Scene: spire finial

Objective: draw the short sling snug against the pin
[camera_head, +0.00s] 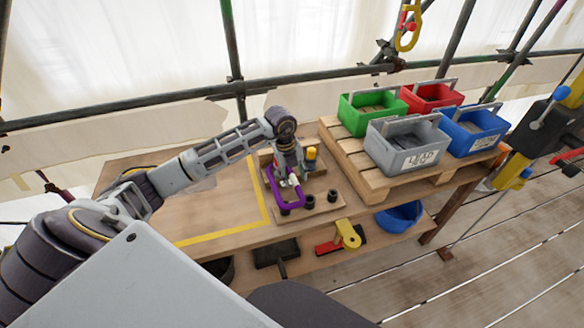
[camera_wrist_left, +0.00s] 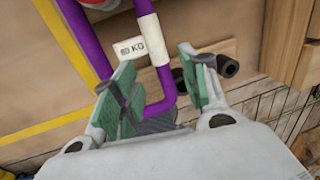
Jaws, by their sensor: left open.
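The short sling (camera_head: 271,184) is a purple loop on the wooden bench, near several dark round pegs. In the left wrist view the sling (camera_wrist_left: 167,85) has a white sleeve and a tag (camera_wrist_left: 129,49) reading "KG". My left gripper (camera_head: 291,176) is over the sling, open, its green-padded fingers (camera_wrist_left: 160,68) apart. One leg of the sling and its bend show between the fingers; I cannot tell whether they touch. A dark ribbed piece (camera_wrist_left: 158,122) lies beside the bend. I cannot tell which peg is the pin. My right gripper is not in view.
Green (camera_head: 371,108), red (camera_head: 432,94), grey (camera_head: 408,143) and blue (camera_head: 471,128) bins stand on a pallet (camera_head: 352,168) at right. A yellow-capped piece (camera_head: 311,154) stands close behind the gripper. The bench (camera_head: 222,205) left of the gripper, marked with yellow tape, is mostly bare.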

